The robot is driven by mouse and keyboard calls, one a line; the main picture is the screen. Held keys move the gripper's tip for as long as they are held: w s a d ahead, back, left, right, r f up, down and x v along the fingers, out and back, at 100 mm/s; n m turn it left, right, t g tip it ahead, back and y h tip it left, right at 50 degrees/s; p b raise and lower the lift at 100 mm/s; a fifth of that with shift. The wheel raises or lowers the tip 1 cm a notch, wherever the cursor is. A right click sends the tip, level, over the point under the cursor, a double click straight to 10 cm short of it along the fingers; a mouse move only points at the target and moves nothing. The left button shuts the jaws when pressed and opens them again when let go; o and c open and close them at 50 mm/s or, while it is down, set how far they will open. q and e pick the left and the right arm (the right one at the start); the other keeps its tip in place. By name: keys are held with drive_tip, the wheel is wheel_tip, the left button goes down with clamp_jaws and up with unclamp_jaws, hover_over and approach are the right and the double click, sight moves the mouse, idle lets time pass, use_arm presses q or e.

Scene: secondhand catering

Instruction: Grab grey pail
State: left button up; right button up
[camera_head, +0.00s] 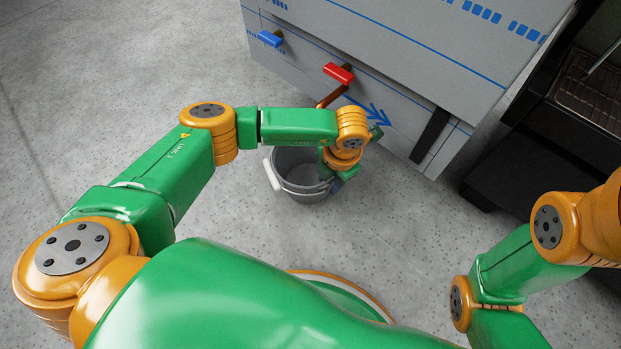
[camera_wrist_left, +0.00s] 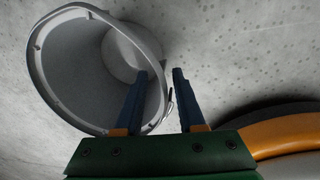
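The grey pail (camera_head: 294,164) stands upright on the floor in front of a grey cabinet. Its white handle grip (camera_head: 271,174) hangs on the left side. My left gripper (camera_head: 340,178) is at the pail's right rim, partly hidden by its own wrist in the head view. In the left wrist view the pail (camera_wrist_left: 75,65) fills the upper left. The two dark blue fingers of my left gripper (camera_wrist_left: 160,74) are apart, one over the pail's inside and one outside the wall, with the rim between them. My right gripper is out of view; only part of that arm shows.
The grey cabinet (camera_head: 400,50) with a blue handle (camera_head: 270,39) and a red handle (camera_head: 338,73) stands close behind the pail. A dark appliance with a grate (camera_head: 590,92) is at the right. The floor to the left is clear.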

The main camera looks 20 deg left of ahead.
use_arm(q)
drive_tip(key=shift+f, duration=0.85)
drive_tip(key=shift+r, duration=0.15)
clamp_jaws()
idle(0.6)
